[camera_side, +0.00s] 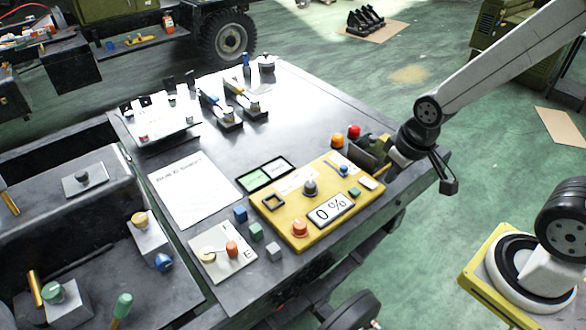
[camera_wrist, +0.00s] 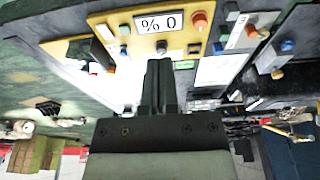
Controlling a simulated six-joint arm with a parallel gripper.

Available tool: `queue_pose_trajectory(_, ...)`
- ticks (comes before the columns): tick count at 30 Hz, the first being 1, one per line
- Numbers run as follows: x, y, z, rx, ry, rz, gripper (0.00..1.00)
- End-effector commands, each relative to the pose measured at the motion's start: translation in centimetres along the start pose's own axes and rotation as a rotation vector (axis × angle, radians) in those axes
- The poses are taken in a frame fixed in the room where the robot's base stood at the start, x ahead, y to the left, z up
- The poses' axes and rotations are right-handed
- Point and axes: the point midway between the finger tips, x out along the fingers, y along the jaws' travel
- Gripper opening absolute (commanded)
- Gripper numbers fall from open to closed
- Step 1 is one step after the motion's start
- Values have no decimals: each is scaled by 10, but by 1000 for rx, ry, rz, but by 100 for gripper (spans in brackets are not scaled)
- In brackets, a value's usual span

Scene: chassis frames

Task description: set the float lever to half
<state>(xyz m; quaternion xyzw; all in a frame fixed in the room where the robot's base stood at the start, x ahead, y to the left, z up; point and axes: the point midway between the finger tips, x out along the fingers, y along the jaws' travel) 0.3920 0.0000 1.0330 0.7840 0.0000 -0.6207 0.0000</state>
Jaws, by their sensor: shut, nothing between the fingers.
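A yellow panel (camera_side: 325,222) lies at the bench's front right, with a display (camera_side: 331,209) reading 0 %. It carries a dark grey knob (camera_side: 310,187), an orange-red knob (camera_side: 300,229) and a small blue-tipped control (camera_side: 343,170). A white plate (camera_side: 236,266) to its left bears an orange knob (camera_side: 232,248) and a cream disc. I cannot tell which control is the float lever. My gripper (camera_side: 360,152) is shut and empty by the panel's back right. In the wrist view the fingers (camera_wrist: 158,64) point toward the panel, whose display (camera_wrist: 160,22) appears upside down.
Blue, green and grey cubes (camera_side: 256,231) sit between plate and panel. Orange and red round knobs (camera_side: 353,131) stand near my gripper. A paper sheet (camera_side: 190,188) lies left.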

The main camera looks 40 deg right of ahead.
Motion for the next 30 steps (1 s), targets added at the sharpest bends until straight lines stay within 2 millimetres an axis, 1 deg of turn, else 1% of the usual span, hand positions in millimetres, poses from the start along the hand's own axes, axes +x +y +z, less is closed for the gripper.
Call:
queue_pose_trajectory(4, 0, 0, 0, 0, 0, 0, 0)
queue_pose_trajectory(5, 0, 0, 0, 0, 0, 0, 10)
queue_pose_trajectory(6, 0, 0, 0, 0, 0, 0, 22)
queue_pose_trajectory(8, 0, -1, -1, -3, 1, -1, 41)
queue_pose_trajectory(9, 1, -2, -3, -7, 1, -3, 54)
queue_pose_trajectory(11, 2, -4, -6, -14, 2, -7, 73)
queue_pose_trajectory(12, 4, -5, -9, -22, 2, -10, 78)
queue_pose_trajectory(17, 13, -18, -29, -75, 7, -33, 78)
queue_pose_trajectory(20, 23, -30, -47, -122, 13, -54, 78)
queue_pose_trajectory(24, 41, -53, -74, -202, 25, -85, 78)
queue_pose_trajectory(30, 72, -88, -106, -313, 46, -127, 78)
